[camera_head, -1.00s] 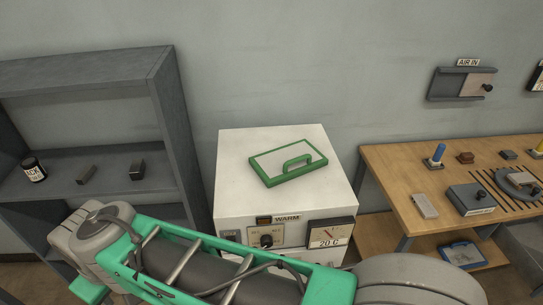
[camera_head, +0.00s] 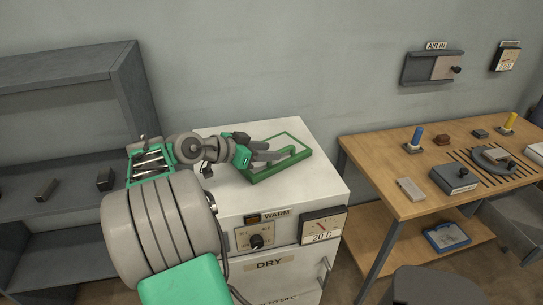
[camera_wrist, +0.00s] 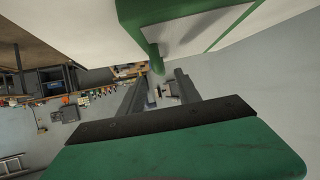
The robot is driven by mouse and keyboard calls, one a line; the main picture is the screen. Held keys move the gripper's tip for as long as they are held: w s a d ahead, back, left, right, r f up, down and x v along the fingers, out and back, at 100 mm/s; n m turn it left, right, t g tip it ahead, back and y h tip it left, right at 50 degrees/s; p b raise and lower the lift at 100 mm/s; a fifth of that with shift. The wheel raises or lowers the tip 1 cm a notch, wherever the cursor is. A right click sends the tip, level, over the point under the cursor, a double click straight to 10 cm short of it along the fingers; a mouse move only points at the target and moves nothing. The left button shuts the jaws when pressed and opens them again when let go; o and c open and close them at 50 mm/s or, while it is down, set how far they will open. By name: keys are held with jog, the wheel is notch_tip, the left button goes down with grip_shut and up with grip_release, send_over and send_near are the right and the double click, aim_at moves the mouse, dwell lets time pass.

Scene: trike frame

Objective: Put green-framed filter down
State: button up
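The green-framed filter (camera_head: 292,164), a flat light panel with a green rim, lies on the white cabinet's top (camera_head: 318,187). My gripper (camera_head: 280,154) is at its raised green handle, reaching in from the left and partly covering handle and panel. In the wrist view, the filter's green edge (camera_wrist: 195,14) is at the top, and its handle (camera_wrist: 154,58) points down toward the gap between my two dark fingers (camera_wrist: 158,85). The fingers are apart, with space visible between them. I see no clear contact with the handle.
The cabinet front has a knob, a WARM label and a 20 G dial (camera_head: 322,229). A wooden bench (camera_head: 380,165) with small parts stands to the right. A grey shelf (camera_head: 75,160) with two dark blocks stands to the left. The cabinet top's front right is bare.

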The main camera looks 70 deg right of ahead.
aim_at(271, 149)
jog(key=p+x, duration=0.1)
jog(key=x, duration=0.3)
jog(key=shift+s+d+f, duration=0.1)
jog(key=shift+s+d, duration=0.05)
jog(key=shift+d, duration=0.1)
grip_shut()
dwell(1.1)
